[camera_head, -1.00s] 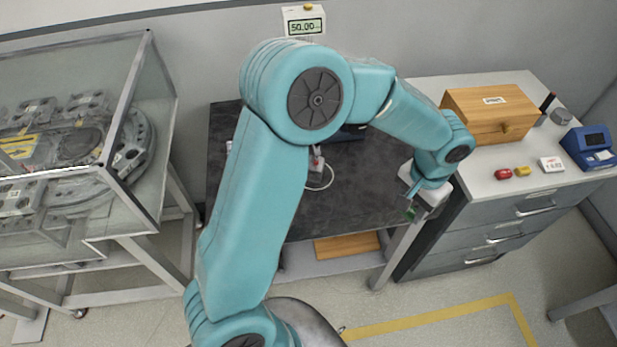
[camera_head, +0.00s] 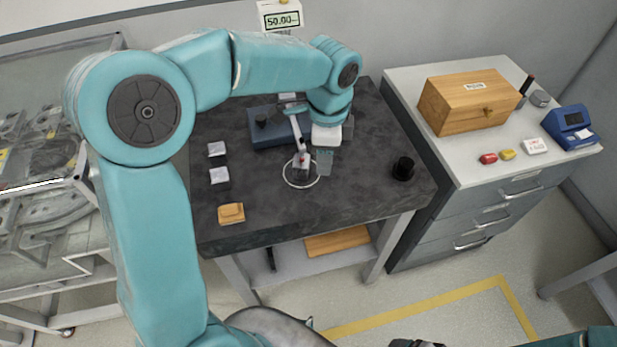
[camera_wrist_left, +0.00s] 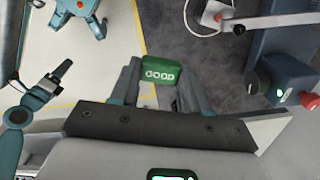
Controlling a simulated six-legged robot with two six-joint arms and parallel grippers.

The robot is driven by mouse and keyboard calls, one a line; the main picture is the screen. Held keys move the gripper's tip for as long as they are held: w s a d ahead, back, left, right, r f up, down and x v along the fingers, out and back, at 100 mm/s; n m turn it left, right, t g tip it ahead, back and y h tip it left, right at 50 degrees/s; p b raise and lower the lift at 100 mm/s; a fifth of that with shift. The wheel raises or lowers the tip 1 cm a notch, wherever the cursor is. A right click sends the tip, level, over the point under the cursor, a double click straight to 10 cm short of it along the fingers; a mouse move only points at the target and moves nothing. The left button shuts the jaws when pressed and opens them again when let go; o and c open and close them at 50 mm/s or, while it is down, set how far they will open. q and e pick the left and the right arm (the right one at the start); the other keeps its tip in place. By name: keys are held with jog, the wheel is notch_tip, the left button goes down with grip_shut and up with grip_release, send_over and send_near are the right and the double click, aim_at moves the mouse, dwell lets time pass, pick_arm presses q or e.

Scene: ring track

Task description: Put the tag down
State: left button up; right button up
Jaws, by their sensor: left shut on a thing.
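My left gripper (camera_head: 324,161) points down over the dark table (camera_head: 235,238), on the right of a small press-like device with a cable (camera_head: 300,160). In the left wrist view, the left gripper (camera_wrist_left: 160,85) is shut on a green tag (camera_wrist_left: 161,71) marked "GOOD". The tag does not show clearly in the head view, as the gripper hides it. My right gripper (camera_head: 415,343) shows only partly at the bottom edge of the head view, and its jaws cannot be made out.
Two white-topped blocks (camera_head: 219,175), an orange block (camera_head: 231,213) and a black cup (camera_head: 403,168) stand on the table. A blue-grey box (camera_head: 268,135) sits at the back. A drawer cabinet (camera_head: 480,215) with a wooden box (camera_head: 468,101) stands to the right. The table's front middle is clear.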

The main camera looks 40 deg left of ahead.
aim_at(307, 203)
pick_arm(q)
notch_tip(307, 203, up, 4)
jog(key=s+a+m, duration=0.2)
jog(key=a+m, duration=0.1)
jog(key=m, duration=0.7)
notch_tip(307, 203, down, 18)
jog(key=shift+s+d+f+b, duration=0.1)
jog(key=shift+d+f+b, duration=0.05)
jog(key=shift+b, duration=0.55)
jog(key=shift+f, duration=0.35)
jog(key=shift+f, duration=0.1)
jog(key=o, duration=1)
